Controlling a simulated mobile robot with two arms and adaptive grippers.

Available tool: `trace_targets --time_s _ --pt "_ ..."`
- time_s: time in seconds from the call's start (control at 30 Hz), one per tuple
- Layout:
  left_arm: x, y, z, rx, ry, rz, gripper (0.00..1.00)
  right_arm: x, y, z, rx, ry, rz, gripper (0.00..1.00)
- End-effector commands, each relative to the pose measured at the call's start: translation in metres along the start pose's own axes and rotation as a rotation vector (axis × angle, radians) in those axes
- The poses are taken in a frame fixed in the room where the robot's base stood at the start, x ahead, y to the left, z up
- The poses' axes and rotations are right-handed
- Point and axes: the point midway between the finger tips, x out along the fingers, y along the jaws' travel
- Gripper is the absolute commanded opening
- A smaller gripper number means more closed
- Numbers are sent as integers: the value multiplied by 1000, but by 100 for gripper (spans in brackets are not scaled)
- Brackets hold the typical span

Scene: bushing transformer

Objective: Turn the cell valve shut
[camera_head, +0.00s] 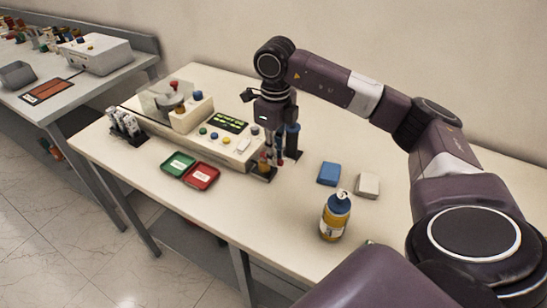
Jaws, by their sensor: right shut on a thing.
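My right gripper (273,150) points down at the right end of a cream bench instrument (225,143). It is shut on a small part there. The fingers and the wrist hide most of that part, so I cannot tell for certain that it is the cell valve. A dark upright cylinder (292,141) stands close on the right of the gripper. The instrument has coloured buttons and a dark panel with green marks (230,123). My left gripper is not in view.
A green tray (179,163) and a red tray (202,176) lie in front of the instrument. A blue-capped bottle (335,217), a blue block (328,173) and a pale block (368,185) stand to the right. The table front (262,225) is clear.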

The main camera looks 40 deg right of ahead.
Motion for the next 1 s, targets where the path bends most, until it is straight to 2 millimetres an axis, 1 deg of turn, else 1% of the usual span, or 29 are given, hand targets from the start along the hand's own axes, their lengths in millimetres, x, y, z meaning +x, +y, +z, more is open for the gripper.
trace_targets --time_s 0.3,0.7,0.73,0.87,1.0 --pt "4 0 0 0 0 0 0 -2 -4 1 -65 -5 -2 0" --pt "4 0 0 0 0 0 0 -2 -4 1 -69 -5 -3 0" --pt "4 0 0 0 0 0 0 -2 -4 1 -69 -5 -3 15" --pt "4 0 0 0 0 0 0 -2 -4 1 -69 -4 -2 29" --pt "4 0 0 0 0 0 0 -1 -3 1 -69 -2 -1 29"
